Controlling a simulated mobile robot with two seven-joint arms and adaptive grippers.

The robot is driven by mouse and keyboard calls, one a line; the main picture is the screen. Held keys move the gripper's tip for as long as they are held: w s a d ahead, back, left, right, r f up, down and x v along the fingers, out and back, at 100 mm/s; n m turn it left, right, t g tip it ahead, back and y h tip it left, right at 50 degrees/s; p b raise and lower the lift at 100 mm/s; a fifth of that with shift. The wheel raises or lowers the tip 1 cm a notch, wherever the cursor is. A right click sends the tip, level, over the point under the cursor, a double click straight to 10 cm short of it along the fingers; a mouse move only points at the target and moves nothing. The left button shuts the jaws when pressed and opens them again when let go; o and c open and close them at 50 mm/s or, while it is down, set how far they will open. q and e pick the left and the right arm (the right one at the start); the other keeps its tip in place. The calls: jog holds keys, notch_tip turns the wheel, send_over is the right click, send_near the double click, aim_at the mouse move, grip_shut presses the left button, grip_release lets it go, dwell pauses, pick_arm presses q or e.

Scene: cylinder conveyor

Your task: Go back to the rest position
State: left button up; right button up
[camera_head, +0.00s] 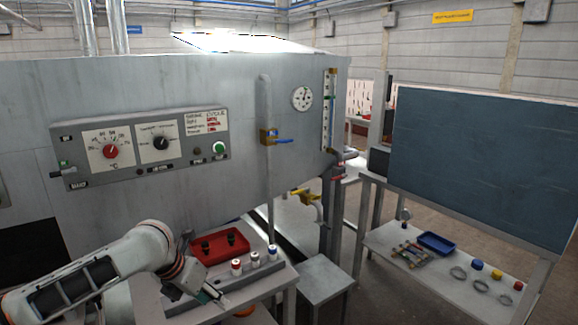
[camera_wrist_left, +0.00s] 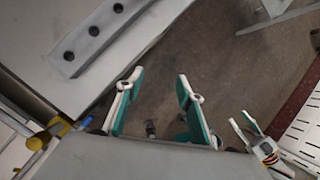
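My left gripper (camera_head: 217,297) hangs over the light table at the lower left of the head view, in front of the small cylinders. In the left wrist view its two green and white fingers (camera_wrist_left: 158,82) stand apart with nothing between them. Bare floor shows beyond the gap. A second gripper, which looks like my right one (camera_wrist_left: 238,118), shows small at the right of the left wrist view. Its fingers look parted and empty. It is not in the head view.
A red tray (camera_head: 219,246) with dark pieces and several capped cylinders (camera_head: 255,260) are on the near table. A grey machine (camera_head: 200,90) with a control panel rises behind. At right, a shelf (camera_head: 450,277) holds a blue tray (camera_head: 436,243) and rings, by a dark board (camera_head: 485,165).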

pick_arm(q)
jog(key=s+d+f+n+t+h, duration=0.35)
jog(key=s+d+f+n, duration=0.55)
jog(key=d+f+n, duration=0.45)
jog(key=s+a+f+n+t+y, duration=0.1)
jog(key=s+a+f+n+y, duration=0.1)
jog(key=s+a+f+n, duration=0.3)
jog(key=s+a+f+n+t+y, duration=0.2)
jog(key=s+a+f+n, duration=0.3)
jog(key=s+a+n, duration=0.4)
jog(key=s+n, duration=0.4)
jog(key=n, duration=0.4)
jog(key=shift+a, duration=0.15)
